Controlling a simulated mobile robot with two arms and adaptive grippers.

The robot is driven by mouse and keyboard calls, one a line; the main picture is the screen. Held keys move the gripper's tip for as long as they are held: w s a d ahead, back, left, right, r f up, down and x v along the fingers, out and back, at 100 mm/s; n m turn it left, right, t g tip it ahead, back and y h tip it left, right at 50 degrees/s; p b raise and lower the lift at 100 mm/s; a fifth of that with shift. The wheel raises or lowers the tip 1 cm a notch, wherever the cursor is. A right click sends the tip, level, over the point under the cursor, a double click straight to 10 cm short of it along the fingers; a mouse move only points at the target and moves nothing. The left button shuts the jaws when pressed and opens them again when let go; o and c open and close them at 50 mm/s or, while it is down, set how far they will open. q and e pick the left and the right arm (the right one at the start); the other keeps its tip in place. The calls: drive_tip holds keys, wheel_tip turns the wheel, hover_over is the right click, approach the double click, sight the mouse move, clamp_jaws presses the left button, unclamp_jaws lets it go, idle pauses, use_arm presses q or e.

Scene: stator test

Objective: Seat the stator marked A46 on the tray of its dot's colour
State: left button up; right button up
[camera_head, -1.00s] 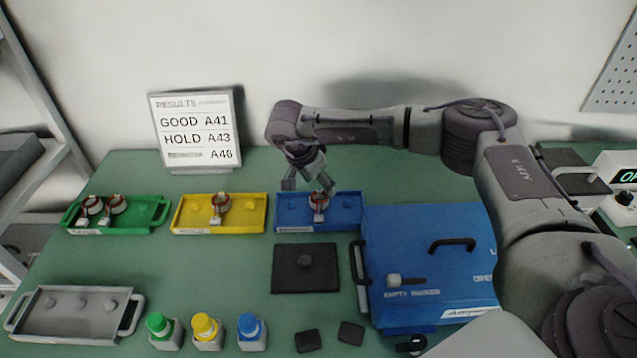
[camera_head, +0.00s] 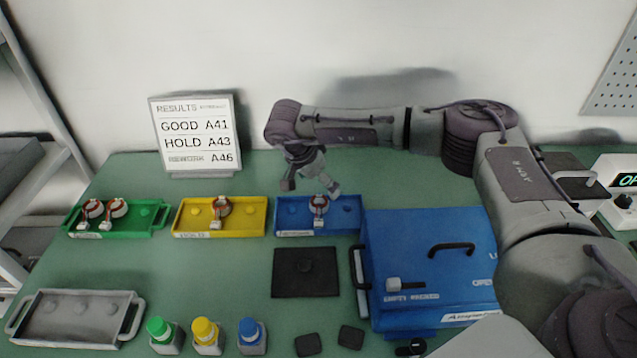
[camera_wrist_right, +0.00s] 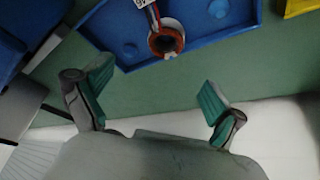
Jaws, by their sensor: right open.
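A stator (camera_head: 319,204) with a copper-coloured ring and a white tag sits on the blue tray (camera_head: 345,226), between two round pegs. It also shows in the right wrist view (camera_wrist_right: 166,40), where its tag is cut off at the top edge; I cannot read the full mark. My right gripper (camera_head: 311,188) is open and empty, just above and behind the blue tray. In the right wrist view its fingers (camera_wrist_right: 155,100) are spread apart, clear of the stator. Two stators (camera_head: 105,209) sit on the green tray (camera_head: 150,224) and one (camera_head: 221,206) on the yellow tray (camera_head: 250,226). My left gripper is not in view.
A results board (camera_head: 197,133) lists GOOD A41, HOLD A43 and A46. A grey tray (camera_head: 75,334), coloured-cap bottles (camera_head: 206,335), a black mat (camera_head: 305,272) and a blue box (camera_head: 430,255) with handles stand in front. Green table between them is clear.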

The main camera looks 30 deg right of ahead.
drive_tip(key=v, duration=1.1)
drive_tip(key=shift+r, duration=0.25)
drive_tip(key=shift+a, duration=0.15)
